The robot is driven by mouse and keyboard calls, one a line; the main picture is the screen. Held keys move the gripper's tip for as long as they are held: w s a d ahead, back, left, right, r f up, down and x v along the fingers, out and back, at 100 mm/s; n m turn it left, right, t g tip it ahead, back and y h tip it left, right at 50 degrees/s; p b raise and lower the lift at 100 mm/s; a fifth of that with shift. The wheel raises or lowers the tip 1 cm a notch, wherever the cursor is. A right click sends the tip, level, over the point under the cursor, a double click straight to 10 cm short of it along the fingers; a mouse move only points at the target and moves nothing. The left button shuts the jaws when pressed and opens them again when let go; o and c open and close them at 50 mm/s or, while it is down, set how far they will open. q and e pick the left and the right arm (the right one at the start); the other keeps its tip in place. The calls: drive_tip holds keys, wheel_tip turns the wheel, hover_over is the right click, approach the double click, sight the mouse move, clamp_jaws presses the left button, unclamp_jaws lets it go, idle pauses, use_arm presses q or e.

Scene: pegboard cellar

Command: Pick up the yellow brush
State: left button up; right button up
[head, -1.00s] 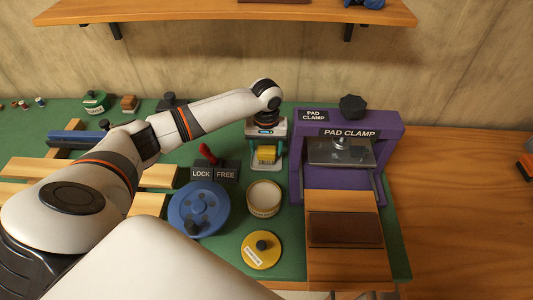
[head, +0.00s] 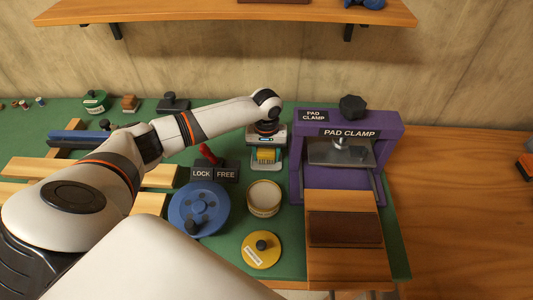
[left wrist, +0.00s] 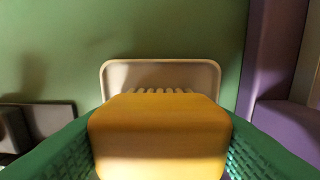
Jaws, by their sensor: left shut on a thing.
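The yellow brush (head: 268,155) is a small block with a row of pale bristles or slots along one edge. It is at the small pale holder (head: 266,169) on the green mat, left of the purple clamp. My left gripper (head: 267,150) reaches down from above and is shut on the brush. In the left wrist view the brush (left wrist: 160,135) fills the space between the green finger pads, with the cream rim of the holder (left wrist: 160,66) beyond it. I cannot tell whether the brush still touches the holder. My right gripper is not in view.
The purple pad clamp (head: 297,160) stands close on the right. The lock/free block (head: 214,173) with a red lever is on the left. A round pale tin (head: 264,197), a blue disc (head: 198,209) and a yellow lid (head: 261,250) lie nearer. A shelf (head: 230,12) hangs above.

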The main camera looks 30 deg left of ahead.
use_arm(q)
wheel_tip(320, 180, up, 18)
idle(0.5)
drive_tip(key=o, duration=0.4)
drive_tip(key=shift+c, duration=0.2)
drive_tip(key=shift+f, duration=0.1)
drive_tip(key=shift+c, duration=1.4)
